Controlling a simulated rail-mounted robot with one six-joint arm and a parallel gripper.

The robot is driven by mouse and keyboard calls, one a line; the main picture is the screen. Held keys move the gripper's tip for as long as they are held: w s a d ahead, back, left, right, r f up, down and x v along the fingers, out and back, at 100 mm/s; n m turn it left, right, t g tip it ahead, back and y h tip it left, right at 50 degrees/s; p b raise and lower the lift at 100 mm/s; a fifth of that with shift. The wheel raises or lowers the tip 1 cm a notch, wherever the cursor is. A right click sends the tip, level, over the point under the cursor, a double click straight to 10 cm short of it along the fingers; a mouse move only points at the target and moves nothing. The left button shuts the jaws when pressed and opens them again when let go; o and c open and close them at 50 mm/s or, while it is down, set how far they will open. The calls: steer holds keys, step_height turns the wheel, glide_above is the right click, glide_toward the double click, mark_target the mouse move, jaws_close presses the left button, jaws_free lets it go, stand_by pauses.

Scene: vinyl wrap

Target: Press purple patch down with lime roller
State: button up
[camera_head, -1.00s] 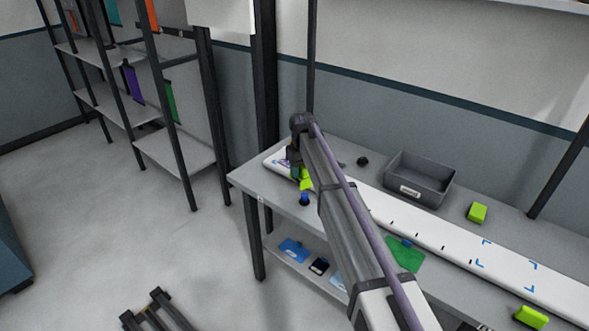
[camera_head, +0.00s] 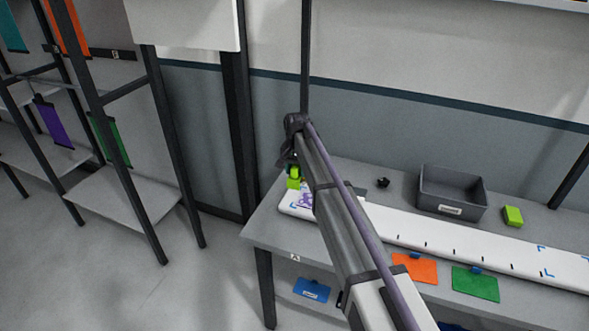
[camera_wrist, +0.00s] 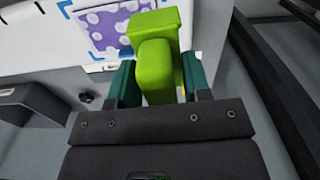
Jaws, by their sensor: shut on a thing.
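The purple patch with pale spots (camera_wrist: 108,27) lies on the white board, inside blue corner marks. In the head view the patch (camera_head: 305,200) shows near the board's left end, partly hidden by my arm. My gripper (camera_wrist: 158,82) is shut on the lime roller (camera_wrist: 157,62), which sits between its dark teal fingers. The roller's wide head overlaps the patch's right part in the wrist view. In the head view the roller (camera_head: 293,183) is at the board's left end, beside the patch on its far left side. I cannot tell whether the roller touches the patch or board.
The long white board (camera_head: 450,249) runs along the bench. Behind it are a grey bin (camera_head: 452,192), a lime block (camera_head: 513,216) and a small black object (camera_head: 382,182). Orange (camera_head: 415,268) and green (camera_head: 475,284) swatches hang at the front edge. Shelving (camera_head: 120,200) stands left.

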steer(key=shift+s+d+r+m, duration=0.2)
steer(key=shift+s+d+m, duration=0.1)
steer(key=shift+d, duration=0.25)
steer(key=shift+f, duration=0.15)
step_height(320, 180, down, 6)
steer(key=b, duration=0.6)
steer(key=shift+w+a+f, duration=0.1)
steer(key=shift+a+f, duration=0.05)
steer(key=shift+f, duration=0.05)
steer(key=shift+f+b, duration=0.8)
steer(key=shift+b, duration=0.25)
steer(key=shift+s+d, duration=0.15)
steer(key=shift+d, duration=0.4)
steer(key=shift+s+d, duration=0.15)
steer(key=shift+d, duration=0.35)
steer(key=shift+d, duration=0.1)
steer(key=shift+s+d, duration=0.2)
steer(key=shift+d, duration=0.3)
steer(key=shift+s+d, duration=0.15)
steer(key=shift+d, duration=0.35)
